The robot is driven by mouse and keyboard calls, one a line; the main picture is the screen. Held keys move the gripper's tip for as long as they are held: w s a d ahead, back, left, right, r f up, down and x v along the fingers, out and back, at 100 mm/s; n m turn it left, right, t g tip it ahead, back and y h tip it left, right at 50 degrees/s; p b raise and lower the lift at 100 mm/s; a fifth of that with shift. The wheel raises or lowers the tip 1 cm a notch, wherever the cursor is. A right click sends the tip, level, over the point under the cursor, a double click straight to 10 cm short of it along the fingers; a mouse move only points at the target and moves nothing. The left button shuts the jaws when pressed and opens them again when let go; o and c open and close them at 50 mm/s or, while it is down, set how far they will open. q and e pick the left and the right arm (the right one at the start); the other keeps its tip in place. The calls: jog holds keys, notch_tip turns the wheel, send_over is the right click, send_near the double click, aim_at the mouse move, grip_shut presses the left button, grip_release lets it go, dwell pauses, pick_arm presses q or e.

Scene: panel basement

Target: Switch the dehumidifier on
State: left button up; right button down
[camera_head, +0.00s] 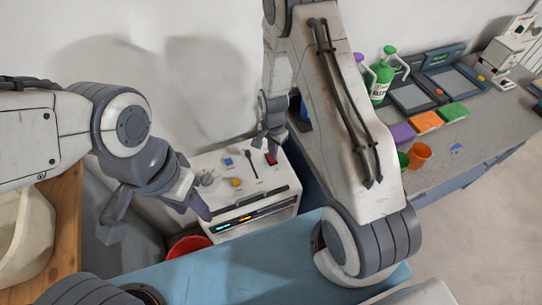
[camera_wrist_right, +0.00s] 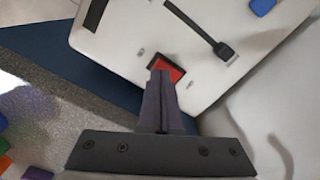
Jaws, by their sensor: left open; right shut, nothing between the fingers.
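The dehumidifier (camera_head: 240,212) is a white box in the middle of the head view, with a dark slot and a strip of blue and orange lights on its front. Its top carries a red switch (camera_head: 271,158) in a dark frame near the back right corner. In the right wrist view the red switch (camera_wrist_right: 171,66) is partly hidden behind my fingertips. My right gripper (camera_head: 269,143) is shut and empty, its tips over the switch; I cannot tell whether they touch it. My left gripper (camera_head: 155,213) is open and empty, left of the dehumidifier.
A blue knob (camera_head: 228,162), a yellow knob (camera_head: 236,182) and a black lever (camera_head: 251,163) also sit on the top. A red bucket (camera_head: 188,245) stands at front left.

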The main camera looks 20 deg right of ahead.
jog(key=shift+f+b, duration=0.75)
jog(key=shift+f, duration=0.25)
dwell(0.3)
jog(key=shift+r, duration=0.1)
jog(key=shift+r+p, duration=2.8)
jog(key=shift+r, duration=0.7)
